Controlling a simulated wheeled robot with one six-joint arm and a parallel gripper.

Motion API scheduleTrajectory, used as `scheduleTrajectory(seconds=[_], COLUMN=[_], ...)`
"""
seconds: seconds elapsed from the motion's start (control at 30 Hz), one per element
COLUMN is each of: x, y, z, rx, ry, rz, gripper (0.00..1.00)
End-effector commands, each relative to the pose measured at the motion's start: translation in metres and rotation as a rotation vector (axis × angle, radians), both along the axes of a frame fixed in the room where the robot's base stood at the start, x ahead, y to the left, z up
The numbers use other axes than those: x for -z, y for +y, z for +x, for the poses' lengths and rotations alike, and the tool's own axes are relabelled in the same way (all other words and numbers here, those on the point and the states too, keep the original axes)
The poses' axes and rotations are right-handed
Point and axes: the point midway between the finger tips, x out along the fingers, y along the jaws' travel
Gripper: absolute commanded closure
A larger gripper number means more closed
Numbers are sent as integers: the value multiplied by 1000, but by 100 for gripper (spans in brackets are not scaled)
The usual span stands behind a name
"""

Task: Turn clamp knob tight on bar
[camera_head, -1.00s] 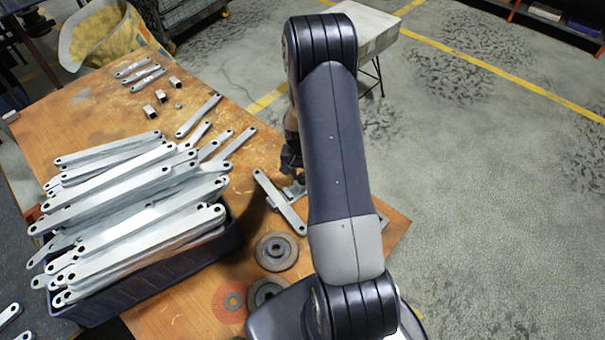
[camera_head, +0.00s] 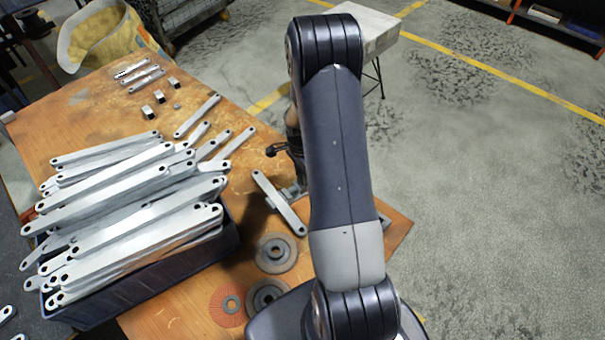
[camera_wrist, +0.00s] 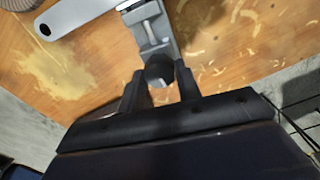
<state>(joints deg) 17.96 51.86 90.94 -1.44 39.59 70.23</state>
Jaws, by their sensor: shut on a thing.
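The clamp (camera_wrist: 150,28) shows in the wrist view as a grey metal body at the top middle, with a dark round knob (camera_wrist: 159,68) at its near end. My gripper (camera_wrist: 160,84) is shut on the knob, one finger on each side. The bar (camera_wrist: 72,14) is a flat galvanized piece with a hole at its end, lying by the clamp. In the head view the bar (camera_head: 279,203) lies slanted on the wooden table (camera_head: 232,112). My arm hides most of the clamp there, and my gripper shows only partly beside it.
A dark crate (camera_head: 150,281) heaped with galvanized bars (camera_head: 130,187) stands on the left. Grinding discs (camera_head: 276,252) lie near the bar. Small brackets (camera_head: 160,97) sit at the back. Beyond the table's right edge is open floor.

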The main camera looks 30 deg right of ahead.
Motion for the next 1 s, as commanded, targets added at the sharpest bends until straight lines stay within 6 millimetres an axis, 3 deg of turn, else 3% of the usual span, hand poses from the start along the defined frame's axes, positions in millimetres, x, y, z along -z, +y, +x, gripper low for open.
scheduleTrajectory(seconds=[0.3, 0.83, 0.87, 1.0], x=[0, 0, 0, 0], y=[0, 0, 0, 0], z=[0, 0, 0, 0], rx=[113, 132, 132, 131], ry=[1, 1, 1, 0], rz=[1, 1, 1, 0], gripper=[90, 90, 65, 54])
